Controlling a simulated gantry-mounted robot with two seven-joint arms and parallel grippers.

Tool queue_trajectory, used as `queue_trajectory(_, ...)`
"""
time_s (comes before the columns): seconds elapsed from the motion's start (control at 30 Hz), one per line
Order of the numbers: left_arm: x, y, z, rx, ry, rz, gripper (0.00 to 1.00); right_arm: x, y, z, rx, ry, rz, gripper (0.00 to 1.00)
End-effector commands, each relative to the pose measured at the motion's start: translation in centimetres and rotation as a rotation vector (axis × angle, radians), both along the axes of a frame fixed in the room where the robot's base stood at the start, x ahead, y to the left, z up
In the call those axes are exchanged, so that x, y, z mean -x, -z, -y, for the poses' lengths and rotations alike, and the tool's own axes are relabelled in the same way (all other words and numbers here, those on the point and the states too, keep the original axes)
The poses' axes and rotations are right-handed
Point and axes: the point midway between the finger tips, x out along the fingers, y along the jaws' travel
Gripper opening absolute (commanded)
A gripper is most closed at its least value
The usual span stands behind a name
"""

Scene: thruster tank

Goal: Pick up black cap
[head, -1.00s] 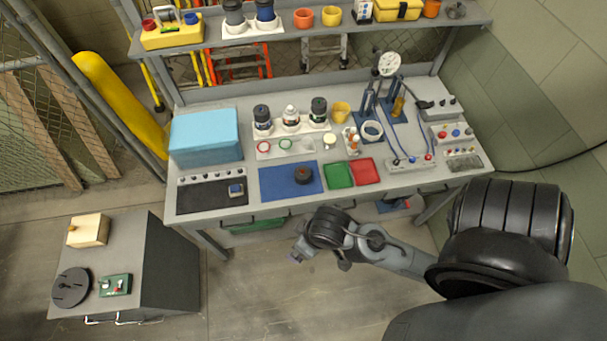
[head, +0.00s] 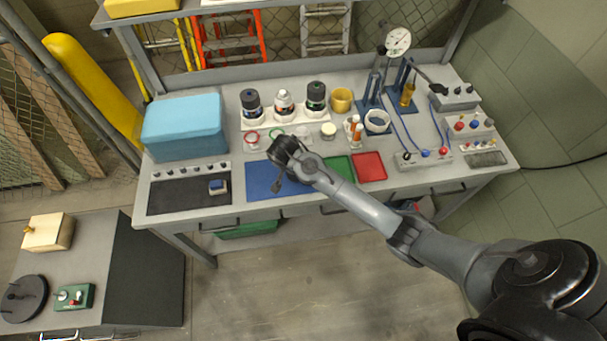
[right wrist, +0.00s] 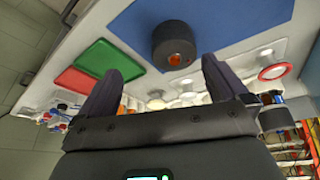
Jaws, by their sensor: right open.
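The black cap (right wrist: 174,45) is a short dark cylinder with an orange centre. It sits on the blue mat (right wrist: 215,18) in the right wrist view. In the head view the cap is hidden behind my right arm, over the same blue mat (head: 257,180). My right gripper (right wrist: 165,66) is open and empty, its two dark fingers apart, with the cap ahead of the gap between them and clear of both. In the head view my right gripper (head: 277,184) is over the mat. My left gripper is not in view.
A green tray (head: 337,168) and red tray (head: 369,166) lie right of the mat. A dark pad (head: 185,197) and blue box (head: 184,125) are on the left. Bottles (head: 284,104), small jars and a gauge stand (head: 398,42) stand behind.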

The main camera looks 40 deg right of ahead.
Motion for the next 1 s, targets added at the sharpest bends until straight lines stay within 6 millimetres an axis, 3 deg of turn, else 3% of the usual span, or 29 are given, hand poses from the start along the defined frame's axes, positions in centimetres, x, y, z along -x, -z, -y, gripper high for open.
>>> queue_trajectory(0.17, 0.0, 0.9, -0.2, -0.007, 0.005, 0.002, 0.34, -2.2, -0.7, 0.5, 0.003, -0.001, 0.046, 1.0)
queue_trajectory(0.5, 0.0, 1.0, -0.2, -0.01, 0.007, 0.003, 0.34, -3.1, 2.9, 1.8, 0.003, 0.0, 0.049, 1.0)
queue_trajectory(0.77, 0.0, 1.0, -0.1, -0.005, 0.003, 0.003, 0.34, -3.4, 4.2, 2.4, 0.003, -0.001, 0.049, 1.0)
queue_trajectory(1.0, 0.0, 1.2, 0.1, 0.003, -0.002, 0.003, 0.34, -4.0, 7.0, 3.6, 0.003, 0.001, 0.048, 1.0)
